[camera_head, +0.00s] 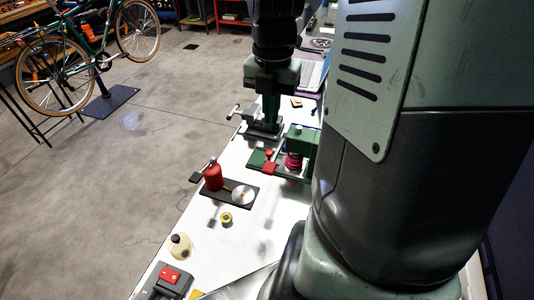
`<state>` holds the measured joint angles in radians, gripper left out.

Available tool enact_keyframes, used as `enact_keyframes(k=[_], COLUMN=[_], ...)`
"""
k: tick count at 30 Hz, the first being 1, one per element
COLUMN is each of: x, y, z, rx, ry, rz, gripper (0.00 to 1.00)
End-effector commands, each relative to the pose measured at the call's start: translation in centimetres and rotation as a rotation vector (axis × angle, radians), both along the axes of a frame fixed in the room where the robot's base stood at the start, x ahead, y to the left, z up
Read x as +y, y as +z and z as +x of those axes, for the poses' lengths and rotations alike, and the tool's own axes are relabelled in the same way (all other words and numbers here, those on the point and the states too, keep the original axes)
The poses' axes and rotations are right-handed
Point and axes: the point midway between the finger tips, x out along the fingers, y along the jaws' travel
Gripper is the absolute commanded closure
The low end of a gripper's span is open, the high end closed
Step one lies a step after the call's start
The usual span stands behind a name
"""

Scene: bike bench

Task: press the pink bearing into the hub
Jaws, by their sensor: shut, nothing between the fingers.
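The pink bearing (293,161) shows as a small magenta round shape at the green press-like fixture (303,140) on the white bench, left of my large arm link. It is too small to tell whether it is seated. I cannot clearly make out the hub; it may be hidden at the fixture. My gripper (270,118) hangs from the dark wrist at the top centre, beyond and up-left of the bearing. It is shut, with nothing seen held, apart from the bearing. Its tips are hard to separate from the dark device below.
A red bottle (213,176) and a silver disc (243,195) stand on a dark mat. A yellow roll (226,218), a cream bottle (180,246) and a red-switch box (170,276) lie nearer. A red knob (268,153) sits left of the bearing. A bike (75,50) stands far left.

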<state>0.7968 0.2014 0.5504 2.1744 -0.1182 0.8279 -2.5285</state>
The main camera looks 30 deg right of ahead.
Motion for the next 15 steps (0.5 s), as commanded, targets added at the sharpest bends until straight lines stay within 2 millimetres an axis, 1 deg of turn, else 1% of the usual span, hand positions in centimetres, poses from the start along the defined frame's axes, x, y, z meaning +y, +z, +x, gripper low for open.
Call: enact_keyframes(k=[5,8,11,15], x=[0.0,0.0,0.1,0.3], y=[-0.2,-1.0,-2.5,-5.5], z=[0.0,0.0,-0.1,-0.2], rx=[0.001,0.004,0.006,0.006], ry=[0.001,0.000,0.002,0.002], rz=[0.000,0.002,0.003,0.005], gripper=[1.00,1.00,1.00,1.00])
